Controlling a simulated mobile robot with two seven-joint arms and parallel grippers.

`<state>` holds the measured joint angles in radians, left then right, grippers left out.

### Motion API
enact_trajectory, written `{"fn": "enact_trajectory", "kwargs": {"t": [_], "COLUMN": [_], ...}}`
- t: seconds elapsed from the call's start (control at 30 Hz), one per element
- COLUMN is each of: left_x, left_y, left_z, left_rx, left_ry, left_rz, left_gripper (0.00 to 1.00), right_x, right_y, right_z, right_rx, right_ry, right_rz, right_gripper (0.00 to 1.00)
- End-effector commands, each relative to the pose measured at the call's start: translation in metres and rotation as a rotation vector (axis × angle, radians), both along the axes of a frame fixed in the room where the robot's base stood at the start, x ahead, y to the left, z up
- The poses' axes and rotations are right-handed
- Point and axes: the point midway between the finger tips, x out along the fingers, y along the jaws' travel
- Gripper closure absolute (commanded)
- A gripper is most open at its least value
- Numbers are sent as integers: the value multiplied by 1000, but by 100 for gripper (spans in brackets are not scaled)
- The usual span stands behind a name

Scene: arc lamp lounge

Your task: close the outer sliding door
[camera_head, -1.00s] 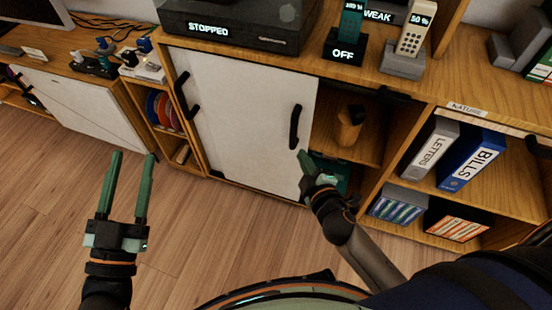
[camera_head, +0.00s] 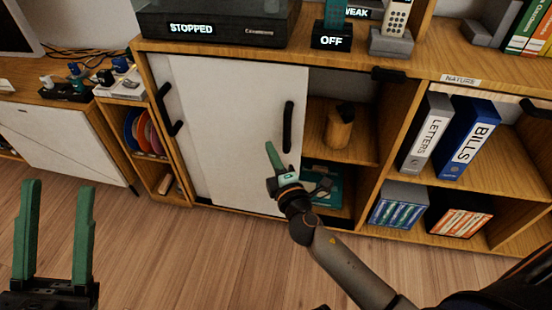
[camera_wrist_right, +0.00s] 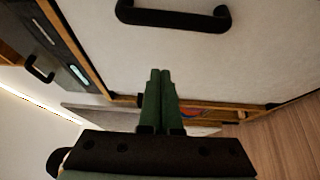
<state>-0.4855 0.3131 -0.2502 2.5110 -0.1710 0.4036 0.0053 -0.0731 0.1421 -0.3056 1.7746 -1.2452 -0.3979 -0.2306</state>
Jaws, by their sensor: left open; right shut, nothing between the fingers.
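White sliding door panels (camera_head: 235,105) cover the left part of the cabinet front in the head view. A vertical black handle (camera_head: 288,126) is near their right edge; more black handle parts (camera_head: 170,110) are at the left edge. The compartment right of the panels is open. My right gripper (camera_head: 270,150) is shut and empty, in front of the panel's lower right, below and left of the right handle. I cannot tell whether it touches. The right wrist view shows its fingers (camera_wrist_right: 160,75) apart from a black handle (camera_wrist_right: 172,17). My left gripper (camera_head: 57,190) is open and empty at lower left.
The open compartment holds a wooden holder (camera_head: 339,127) and a teal item (camera_head: 322,188). Binders (camera_head: 468,138) stand on the right shelves. A dark device (camera_head: 218,25) sits on top. The wooden floor (camera_head: 160,240) in front is clear.

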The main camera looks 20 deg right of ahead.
Motion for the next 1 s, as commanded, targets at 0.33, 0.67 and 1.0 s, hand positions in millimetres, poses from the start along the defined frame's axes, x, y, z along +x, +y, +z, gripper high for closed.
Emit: {"fn": "enact_trajectory", "kwargs": {"t": [0.33,0.67,1.0], "left_x": [0,1,1], "left_y": [-1,-1,-1], "left_z": [-9,-7,-7], "left_rx": [7,6,6], "left_ry": [2,3,3], "left_rz": [2,2,2], "left_gripper": [50,50,50], "right_x": [63,45,44], "right_y": [-4,-39,-41], "right_z": [0,-1,0], "right_rx": [1,2,2], "right_ry": [-2,1,1], "right_rz": [-1,0,0], "right_gripper": [100,100,100]}}
